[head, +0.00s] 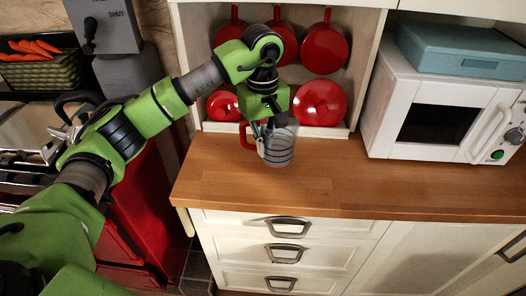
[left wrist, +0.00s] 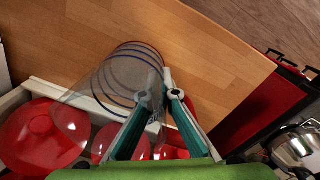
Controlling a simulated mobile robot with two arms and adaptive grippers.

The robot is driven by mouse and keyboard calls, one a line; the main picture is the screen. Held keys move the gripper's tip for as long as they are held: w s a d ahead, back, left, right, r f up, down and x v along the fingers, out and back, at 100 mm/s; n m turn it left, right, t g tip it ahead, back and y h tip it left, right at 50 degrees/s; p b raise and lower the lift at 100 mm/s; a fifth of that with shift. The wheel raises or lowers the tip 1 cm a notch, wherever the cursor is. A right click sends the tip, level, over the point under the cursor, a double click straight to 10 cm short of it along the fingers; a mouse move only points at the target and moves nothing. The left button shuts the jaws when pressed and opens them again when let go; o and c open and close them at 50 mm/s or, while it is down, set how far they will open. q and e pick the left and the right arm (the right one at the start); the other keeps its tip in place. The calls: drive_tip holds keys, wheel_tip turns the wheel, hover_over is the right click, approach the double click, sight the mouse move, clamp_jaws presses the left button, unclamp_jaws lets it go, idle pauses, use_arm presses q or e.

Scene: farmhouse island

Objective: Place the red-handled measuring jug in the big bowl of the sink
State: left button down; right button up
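The clear measuring jug (head: 282,148) with blue rings and a red handle (head: 245,136) is upright at the back of the wooden counter, handle to the left. I cannot tell whether its base touches the wood. My left gripper (head: 264,145) comes down from above at the jug's handle side. In the left wrist view, its two fingers (left wrist: 159,88) have a narrow gap at the tips and overlap the side of the jug (left wrist: 118,75). My right gripper and the sink are out of view.
Red pans (head: 325,48) and lids (head: 320,103) fill the niche behind the jug. A white microwave (head: 445,110) with a teal box (head: 460,50) on top stands right. The counter's front (head: 350,190) is clear. A red cabinet (head: 145,210) is left.

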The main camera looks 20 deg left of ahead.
use_arm(q)
drive_tip(key=shift+w+a+f, duration=0.25)
drive_tip(key=shift+w+f, duration=0.15)
drive_tip(key=shift+f, duration=0.1)
drive_tip(key=shift+w+a+f, duration=0.2)
drive_tip(key=shift+w+f, duration=0.15)
drive_tip(key=shift+f, duration=0.15)
wheel_tip(320, 180, down, 3)
drive_tip(key=shift+w+a+p, duration=0.1)
drive_tip(key=shift+w+p, duration=0.05)
drive_tip(key=shift+p, duration=1)
drive_tip(key=shift+f, duration=0.25)
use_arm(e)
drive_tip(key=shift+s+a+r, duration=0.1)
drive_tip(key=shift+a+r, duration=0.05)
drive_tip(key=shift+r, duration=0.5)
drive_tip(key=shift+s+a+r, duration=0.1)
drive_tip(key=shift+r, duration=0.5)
use_arm(q)
drive_tip(key=shift+f, duration=0.1)
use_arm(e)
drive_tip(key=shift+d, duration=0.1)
use_arm(q)
drive_tip(key=shift+f, duration=0.15)
drive_tip(key=c, duration=2.3)
unclamp_jaws()
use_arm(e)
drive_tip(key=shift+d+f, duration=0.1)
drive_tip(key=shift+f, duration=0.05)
